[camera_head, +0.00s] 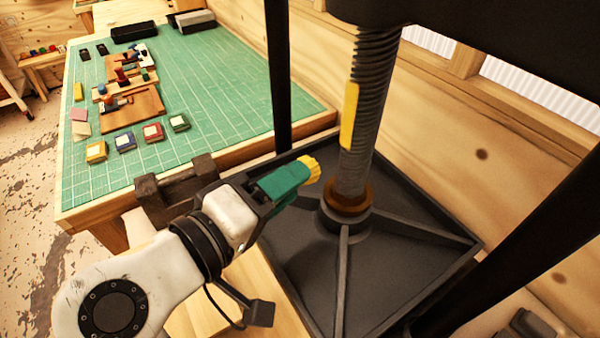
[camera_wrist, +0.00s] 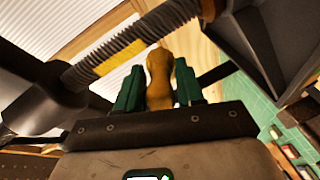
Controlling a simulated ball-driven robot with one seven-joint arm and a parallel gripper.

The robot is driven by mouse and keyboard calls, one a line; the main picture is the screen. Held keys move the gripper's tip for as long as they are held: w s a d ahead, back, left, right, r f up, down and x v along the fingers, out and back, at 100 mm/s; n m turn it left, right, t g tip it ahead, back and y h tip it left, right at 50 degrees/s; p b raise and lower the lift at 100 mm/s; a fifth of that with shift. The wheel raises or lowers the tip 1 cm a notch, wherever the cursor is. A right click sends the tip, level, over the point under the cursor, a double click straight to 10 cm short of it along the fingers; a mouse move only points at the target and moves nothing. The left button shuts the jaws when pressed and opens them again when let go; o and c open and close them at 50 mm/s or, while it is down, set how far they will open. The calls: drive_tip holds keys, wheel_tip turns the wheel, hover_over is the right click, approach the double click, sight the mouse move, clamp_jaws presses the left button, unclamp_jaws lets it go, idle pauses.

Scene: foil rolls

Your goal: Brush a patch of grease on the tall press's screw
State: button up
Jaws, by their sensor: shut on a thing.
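The tall press's screw (camera_head: 372,85) is a dark grey threaded post, standing in a brown collar (camera_head: 348,196) on the press's black base. A yellow strip of grease (camera_head: 349,115) lies lengthwise on its left side; it also shows in the wrist view (camera_wrist: 118,62). My gripper (camera_head: 283,183) has green fingers and is shut on the brush (camera_wrist: 160,75), seen there as an ochre, rounded piece between the fingers. In the head view its yellow end (camera_head: 312,169) points at the screw's lower part, below and left of the strip, apparently apart from it. The rest of the brush is hidden.
The press's black uprights (camera_head: 279,75) stand left and right of the screw, with ribs (camera_head: 410,233) across its base. A workbench with a green mat (camera_head: 225,85) holds small coloured boxes (camera_head: 153,133) and wooden boards. A dark clamp-like block (camera_head: 175,190) sits at its near edge.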

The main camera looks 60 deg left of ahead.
drive_tip(key=shift+s, duration=0.3)
drive_tip(key=shift+s, duration=0.1)
drive_tip(key=s, duration=0.2)
drive_tip(key=shift+s+d+p, duration=0.2)
drive_tip(key=shift+s+p, duration=0.15)
drive_tip(key=shift+p, duration=0.05)
